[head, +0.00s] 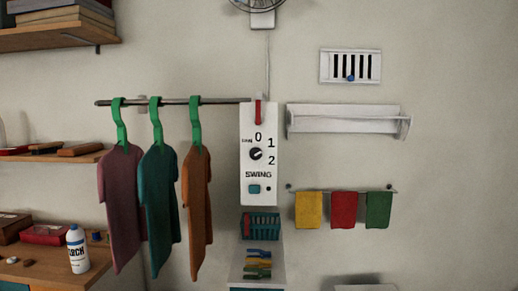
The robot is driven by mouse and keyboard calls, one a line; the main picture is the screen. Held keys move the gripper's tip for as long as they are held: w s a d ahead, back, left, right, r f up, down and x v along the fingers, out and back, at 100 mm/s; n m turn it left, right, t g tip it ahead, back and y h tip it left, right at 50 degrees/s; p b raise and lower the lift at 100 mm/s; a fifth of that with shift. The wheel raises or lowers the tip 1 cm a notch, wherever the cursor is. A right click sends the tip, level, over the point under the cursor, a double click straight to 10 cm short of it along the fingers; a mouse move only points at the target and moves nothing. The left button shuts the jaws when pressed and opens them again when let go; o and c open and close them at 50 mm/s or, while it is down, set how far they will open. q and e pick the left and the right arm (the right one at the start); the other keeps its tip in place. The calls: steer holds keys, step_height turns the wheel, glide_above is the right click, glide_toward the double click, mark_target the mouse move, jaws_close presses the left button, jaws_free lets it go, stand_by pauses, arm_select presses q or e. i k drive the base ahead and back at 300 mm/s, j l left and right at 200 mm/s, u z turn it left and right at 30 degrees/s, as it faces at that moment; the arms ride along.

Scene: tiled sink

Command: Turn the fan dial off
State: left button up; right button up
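The fan dial (255,154) is a small black round knob on a white control panel (260,187) on the wall, near the middle of the head view. The marks 0, 1 and 2 stand above and to the right of it. A light mark on the knob seems to slant to the upper right, but it is too small to tell its exact setting. Below are the word SWING and a teal button (254,189). A red strip (258,112) is at the panel's top. The fan (258,6) is cut off at the upper edge. Neither of my grippers is in view.
Three shirts (158,210) hang on green hangers from a rod (175,101) just left of the panel. A white shelf (345,121) and a rail with three cloths (344,210) are to the right. A teal basket (261,226) is below. The panel's front is clear.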

mark_target(255, 154)
steer(key=i+l+u, duration=0.15)
steer(key=l, duration=0.3)
steer(key=i+l+u, duration=0.15)
steer(key=l, duration=0.3)
steer(key=i+l+u, duration=0.15)
steer(key=l, duration=0.3)
steer(key=i+l+u, duration=0.15)
steer(key=l, duration=0.35)
steer(key=i+l+u, duration=0.15)
steer(key=l, duration=0.35)
